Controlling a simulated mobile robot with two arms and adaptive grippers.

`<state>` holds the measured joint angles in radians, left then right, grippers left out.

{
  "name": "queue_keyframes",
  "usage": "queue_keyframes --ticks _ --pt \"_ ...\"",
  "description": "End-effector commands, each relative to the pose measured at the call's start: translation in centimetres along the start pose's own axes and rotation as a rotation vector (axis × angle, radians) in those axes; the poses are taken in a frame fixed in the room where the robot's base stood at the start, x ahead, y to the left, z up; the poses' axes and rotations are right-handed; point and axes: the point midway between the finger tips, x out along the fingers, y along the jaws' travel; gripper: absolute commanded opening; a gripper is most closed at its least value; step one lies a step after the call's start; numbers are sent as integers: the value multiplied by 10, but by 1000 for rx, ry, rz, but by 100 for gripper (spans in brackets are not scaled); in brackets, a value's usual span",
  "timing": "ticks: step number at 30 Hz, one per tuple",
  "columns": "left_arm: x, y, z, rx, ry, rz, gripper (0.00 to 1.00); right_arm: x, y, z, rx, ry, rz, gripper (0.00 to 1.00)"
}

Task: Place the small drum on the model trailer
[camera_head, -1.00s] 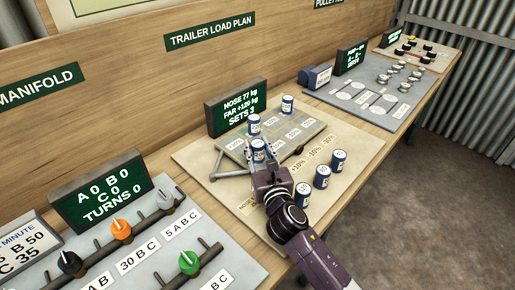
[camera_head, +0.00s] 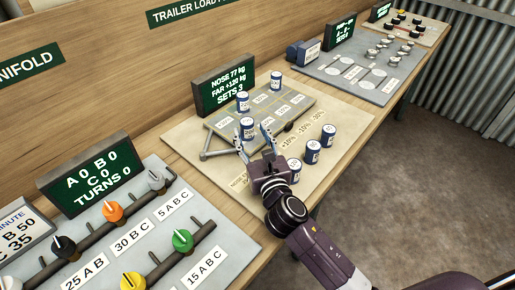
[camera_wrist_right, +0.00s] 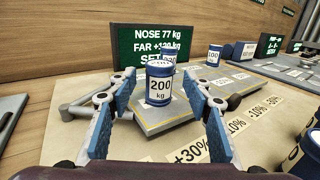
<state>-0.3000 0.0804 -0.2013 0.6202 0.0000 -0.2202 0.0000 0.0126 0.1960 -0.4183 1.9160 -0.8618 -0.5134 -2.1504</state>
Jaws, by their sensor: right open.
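The model trailer (camera_head: 275,112) is a flat grey deck with marked cells and a tow frame at its left. A blue and white drum marked 200 kg (camera_wrist_right: 160,85) stands upright on its near-left part. My right gripper (camera_head: 253,135) is open, its fingers on either side of the near side of this drum, with gaps in the right wrist view (camera_wrist_right: 160,108). Two more drums stand on the trailer: one behind (camera_head: 242,101) and one at the far edge (camera_head: 276,81), which reads 100. Which drum is the small one I cannot tell. My left gripper is out of view.
Three drums stand on the board right of the trailer: far (camera_head: 328,135), middle (camera_head: 312,152) and near (camera_head: 293,170). A display (camera_head: 226,87) stands behind the trailer, reading NOSE 77 kg, FAR +129 kg, SETS 3. A valve manifold (camera_head: 110,235) is at left.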

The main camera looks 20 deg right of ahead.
Motion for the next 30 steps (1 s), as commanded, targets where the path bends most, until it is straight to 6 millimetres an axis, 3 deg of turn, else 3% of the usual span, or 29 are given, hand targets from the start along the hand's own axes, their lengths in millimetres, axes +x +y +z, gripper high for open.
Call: queue_keyframes --ticks 6,12,30 --pt "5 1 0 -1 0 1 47 -47 0 -2 1 2 2 46" --pt "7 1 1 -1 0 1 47 -70 0 -1 0 1 1 46" --pt "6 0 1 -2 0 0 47 -75 0 1 1 -1 1 46"
